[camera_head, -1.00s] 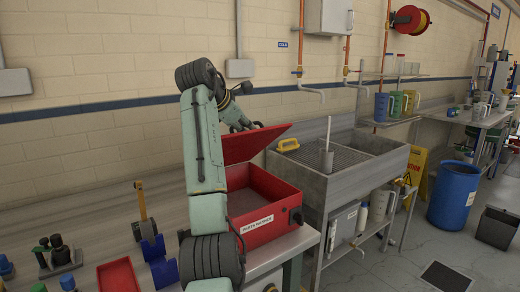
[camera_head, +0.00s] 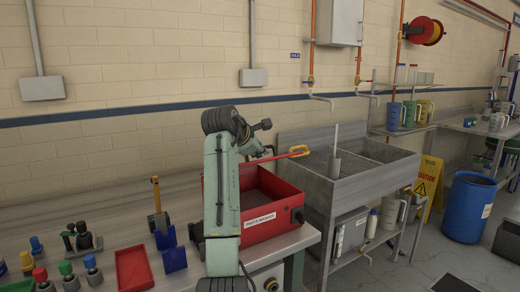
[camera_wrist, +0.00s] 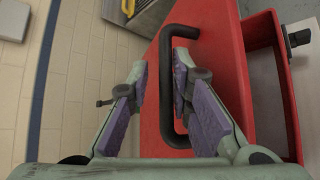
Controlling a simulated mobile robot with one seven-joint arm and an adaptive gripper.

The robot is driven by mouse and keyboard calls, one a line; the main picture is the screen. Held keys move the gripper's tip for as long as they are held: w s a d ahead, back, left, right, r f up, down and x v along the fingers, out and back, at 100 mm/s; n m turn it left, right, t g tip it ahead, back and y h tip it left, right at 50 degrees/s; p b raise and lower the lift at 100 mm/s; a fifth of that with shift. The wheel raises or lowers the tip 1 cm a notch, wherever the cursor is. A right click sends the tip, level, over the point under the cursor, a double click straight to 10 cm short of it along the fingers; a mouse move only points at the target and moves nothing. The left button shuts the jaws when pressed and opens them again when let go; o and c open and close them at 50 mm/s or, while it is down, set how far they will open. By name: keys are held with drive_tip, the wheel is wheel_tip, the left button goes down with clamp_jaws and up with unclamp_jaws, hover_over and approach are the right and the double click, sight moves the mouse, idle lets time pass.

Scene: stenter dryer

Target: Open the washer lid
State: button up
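The red parts washer (camera_head: 262,231) stands at the right end of the bench. Its lid (camera_head: 284,156) is raised and shows almost edge-on above the open tub. In the wrist view the red lid (camera_wrist: 218,45) fills the middle, with a black bar handle (camera_wrist: 166,95) on it. My gripper (camera_wrist: 160,58) straddles this handle, one finger on each side. The right finger reaches into the handle loop. The fingers are apart, with a gap between the left pad and the bar. In the head view my arm hides part of the washer and lid.
A steel sink (camera_head: 355,175) stands close to the right of the washer, with a yellow-handled item (camera_head: 299,150) at its edge. A red tray (camera_head: 133,268), blue holders and small bottles lie on the bench to the left. The wall is behind.

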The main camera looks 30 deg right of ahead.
drive_tip(key=shift+s+f+b+v, duration=0.15)
drive_tip(key=shift+b+v, duration=0.3)
drive_tip(key=shift+v, duration=1.45)
drive_tip(key=shift+s+f+b+v, duration=0.15)
drive_tip(key=shift+b+v, duration=0.3)
drive_tip(key=shift+v, duration=1.45)
drive_tip(key=v, duration=0.4)
drive_tip(key=shift+s+a, duration=0.25)
drive_tip(key=shift+s, duration=0.1)
drive_tip(key=shift+a, duration=0.1)
